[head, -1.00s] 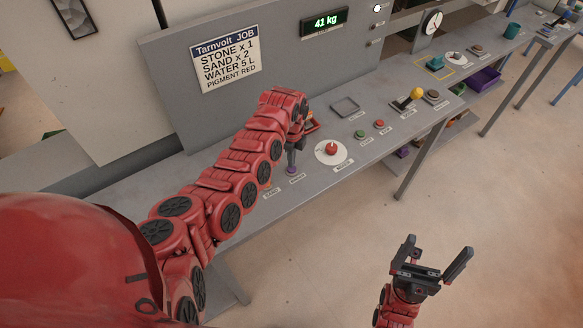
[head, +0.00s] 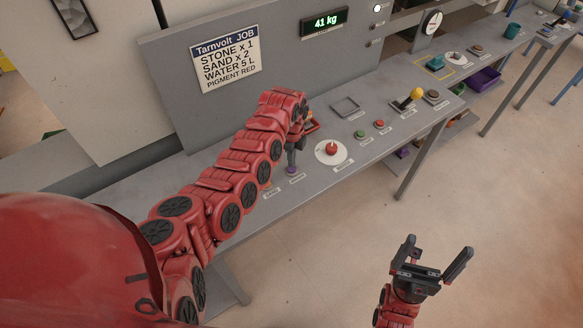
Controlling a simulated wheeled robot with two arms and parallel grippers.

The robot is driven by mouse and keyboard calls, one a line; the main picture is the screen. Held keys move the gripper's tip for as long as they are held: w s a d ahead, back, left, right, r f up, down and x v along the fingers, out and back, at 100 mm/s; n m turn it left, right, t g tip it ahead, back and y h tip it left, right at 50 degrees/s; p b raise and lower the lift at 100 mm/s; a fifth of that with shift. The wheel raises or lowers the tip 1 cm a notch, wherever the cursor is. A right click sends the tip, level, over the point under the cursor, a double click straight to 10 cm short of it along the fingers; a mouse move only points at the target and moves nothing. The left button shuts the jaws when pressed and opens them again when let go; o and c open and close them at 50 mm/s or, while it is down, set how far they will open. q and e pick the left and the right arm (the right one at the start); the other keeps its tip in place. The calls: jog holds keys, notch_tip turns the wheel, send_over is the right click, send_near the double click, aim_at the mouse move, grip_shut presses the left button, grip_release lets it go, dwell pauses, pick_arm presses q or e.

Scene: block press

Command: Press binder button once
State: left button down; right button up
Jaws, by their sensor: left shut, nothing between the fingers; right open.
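The purple button (head: 292,170) sits on the grey console, with a small label in front of it that is too small to read surely. My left gripper (head: 292,160) is shut and empty, pointing down at the purple button. Its tips cover part of the button, and I cannot tell whether they touch or press it. My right gripper (head: 432,255) is open and empty, out over the floor in front of the console, far from the buttons.
An orange button (head: 267,186) lies left of the purple one, partly behind my arm. A red knob (head: 332,148) on a white dial stands close on the right. Beyond are a green button (head: 360,134), a red button (head: 379,124) and a yellow-topped lever (head: 417,94). The display (head: 324,22) reads 41 kg.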

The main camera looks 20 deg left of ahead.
pick_arm(q)
jog(key=shift+f+b, duration=0.7)
jog(key=shift+f, duration=0.45)
dwell(0.6)
notch_tip(320, 180, up, 4)
jog(key=p, duration=0.3)
jog(key=shift+f+p, duration=0.25)
jog(key=shift+p, duration=0.15)
dwell(1.9)
